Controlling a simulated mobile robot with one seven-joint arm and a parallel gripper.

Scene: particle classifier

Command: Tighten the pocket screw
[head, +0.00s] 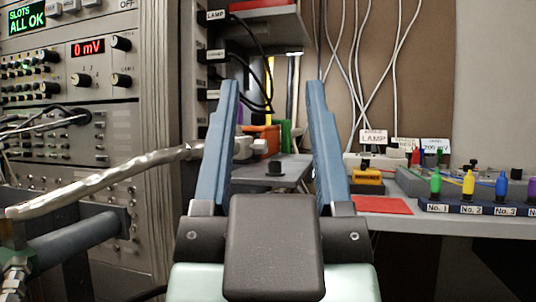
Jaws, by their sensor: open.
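My gripper (272,88) is in the middle of the head view, with its two blue fingers wide open and pointing away from me. Nothing is held between them. A small dark knob, which looks like the pocket screw (276,167), stands upright on a grey plate (262,183). It shows in the gap between the fingers, and neither finger appears to touch it. How far the fingertips are from it in depth I cannot tell. The black gripper body hides the area below the plate.
A rack of instruments (70,110) fills the left. A foil-wrapped pipe (110,178) runs close beside the left finger. Orange (262,138) and green blocks stand behind the screw. The right bench holds a red mat (382,205) and several coloured plugs (468,185). White cables hang behind.

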